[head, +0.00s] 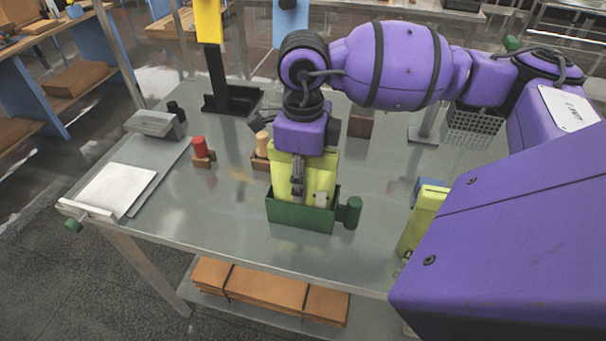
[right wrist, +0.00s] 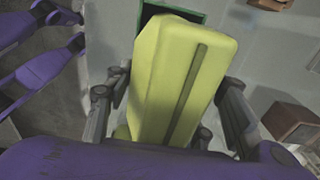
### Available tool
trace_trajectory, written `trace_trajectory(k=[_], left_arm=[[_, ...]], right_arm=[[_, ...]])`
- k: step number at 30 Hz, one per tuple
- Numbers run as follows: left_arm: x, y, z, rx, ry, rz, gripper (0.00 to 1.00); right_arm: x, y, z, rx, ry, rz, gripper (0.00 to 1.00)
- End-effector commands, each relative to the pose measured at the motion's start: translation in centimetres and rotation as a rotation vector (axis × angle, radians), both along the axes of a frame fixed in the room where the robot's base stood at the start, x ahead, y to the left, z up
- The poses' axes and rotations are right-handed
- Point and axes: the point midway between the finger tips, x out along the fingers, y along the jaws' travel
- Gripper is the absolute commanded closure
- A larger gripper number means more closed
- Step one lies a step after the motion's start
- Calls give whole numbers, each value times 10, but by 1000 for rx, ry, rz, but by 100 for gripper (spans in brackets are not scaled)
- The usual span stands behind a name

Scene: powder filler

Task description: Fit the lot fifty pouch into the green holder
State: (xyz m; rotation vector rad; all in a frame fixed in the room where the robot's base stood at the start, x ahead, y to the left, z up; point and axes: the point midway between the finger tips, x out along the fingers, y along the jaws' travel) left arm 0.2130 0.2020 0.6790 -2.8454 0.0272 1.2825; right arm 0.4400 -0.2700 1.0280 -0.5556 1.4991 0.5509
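A yellow-green pouch (head: 329,167) stands upright with its lower part inside the green holder (head: 297,217), near the front middle of the table. My right gripper (head: 298,190) reaches down over it from above, with one finger across its front face. In the right wrist view the same pouch (right wrist: 165,75) lies between the two fingers, which close in on both sides of it. Part of the holder (right wrist: 190,9) shows beyond the pouch there. No lot number is readable. A second yellow-green pouch (head: 423,216) stands at the right, partly hidden by my arm. My left gripper is not seen.
A green cylinder (head: 354,212) stands at the holder's right side. Left of it are a red-topped wooden block (head: 203,153), a tan peg (head: 262,144) and a grey tray with white sheets (head: 115,187). A wire basket (head: 470,126) stands behind.

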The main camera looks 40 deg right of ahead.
Motion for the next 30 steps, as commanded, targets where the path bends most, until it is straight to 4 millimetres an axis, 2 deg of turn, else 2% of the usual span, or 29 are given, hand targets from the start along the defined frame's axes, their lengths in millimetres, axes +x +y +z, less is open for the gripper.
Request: trace_trajectory(k=[3, 11, 16, 30], left_arm=[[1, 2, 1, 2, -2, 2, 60], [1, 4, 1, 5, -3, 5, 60], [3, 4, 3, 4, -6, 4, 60], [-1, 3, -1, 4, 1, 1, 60]], right_arm=[[0, 0, 1, 0, -1, 0, 35], [0, 0, 1, 0, -1, 0, 35], [1, 0, 14, 0, -4, 0, 35], [1, 0, 106, 0, -4, -1, 35]])
